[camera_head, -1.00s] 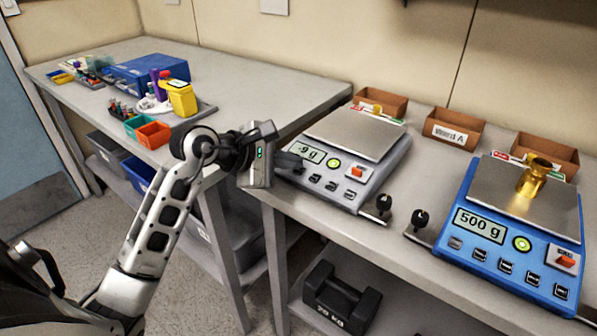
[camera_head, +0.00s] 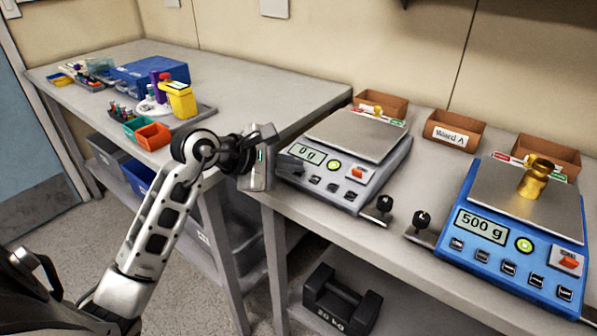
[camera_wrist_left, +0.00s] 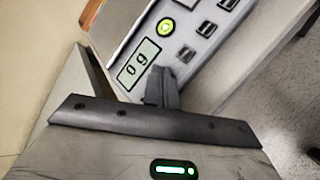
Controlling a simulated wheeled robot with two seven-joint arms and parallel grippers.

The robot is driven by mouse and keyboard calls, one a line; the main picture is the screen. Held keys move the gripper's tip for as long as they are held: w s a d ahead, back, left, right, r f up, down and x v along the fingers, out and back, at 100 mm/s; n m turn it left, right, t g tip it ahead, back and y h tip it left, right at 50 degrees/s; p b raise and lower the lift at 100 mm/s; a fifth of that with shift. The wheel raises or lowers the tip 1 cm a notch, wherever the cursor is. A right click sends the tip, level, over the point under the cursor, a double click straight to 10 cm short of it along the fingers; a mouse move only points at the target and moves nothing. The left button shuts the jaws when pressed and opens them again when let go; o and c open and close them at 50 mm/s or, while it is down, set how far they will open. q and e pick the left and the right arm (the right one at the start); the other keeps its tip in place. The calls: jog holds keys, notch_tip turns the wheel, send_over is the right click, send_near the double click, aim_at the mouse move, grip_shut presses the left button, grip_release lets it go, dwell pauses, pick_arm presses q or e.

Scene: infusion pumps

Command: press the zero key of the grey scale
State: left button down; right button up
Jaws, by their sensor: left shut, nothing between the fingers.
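The grey scale (camera_head: 338,178) stands on the right-hand table with an empty metal pan (camera_head: 357,133). Its display (camera_head: 307,153) reads 0 g. A green round key (camera_head: 333,165), a red-orange switch (camera_head: 357,172) and several dark keys are on its front panel. My left gripper (camera_head: 291,163) is shut and empty, at the left front corner of the scale. In the left wrist view its fingertips (camera_wrist_left: 161,88) are beside the display (camera_wrist_left: 138,64), at the end of the row of dark keys. The fingers hide that part of the panel, and I cannot tell whether they touch it. My right gripper is not in view.
A blue scale (camera_head: 512,245) reading 500 g, with a brass weight (camera_head: 534,180) on its pan, stands at the right. Two black knobs (camera_head: 384,204) sit between the scales. Cardboard bins (camera_head: 453,130) line the back. A black weight (camera_head: 342,299) lies on the lower shelf.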

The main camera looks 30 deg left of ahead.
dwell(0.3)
pick_arm(q)
jog(key=shift+s+r+p, duration=0.2)
jog(key=shift+r+p, duration=0.2)
jog(key=shift+r, duration=0.3)
jog(key=r+p, duration=0.1)
jog(key=r, duration=0.1)
jog(key=s+r+p, duration=0.1)
jog(key=r, duration=0.1)
jog(key=shift+s+a+r+p, duration=0.1)
jog(key=shift+s+r+p, duration=0.05)
jog(key=shift+r+p, duration=0.25)
dwell(0.6)
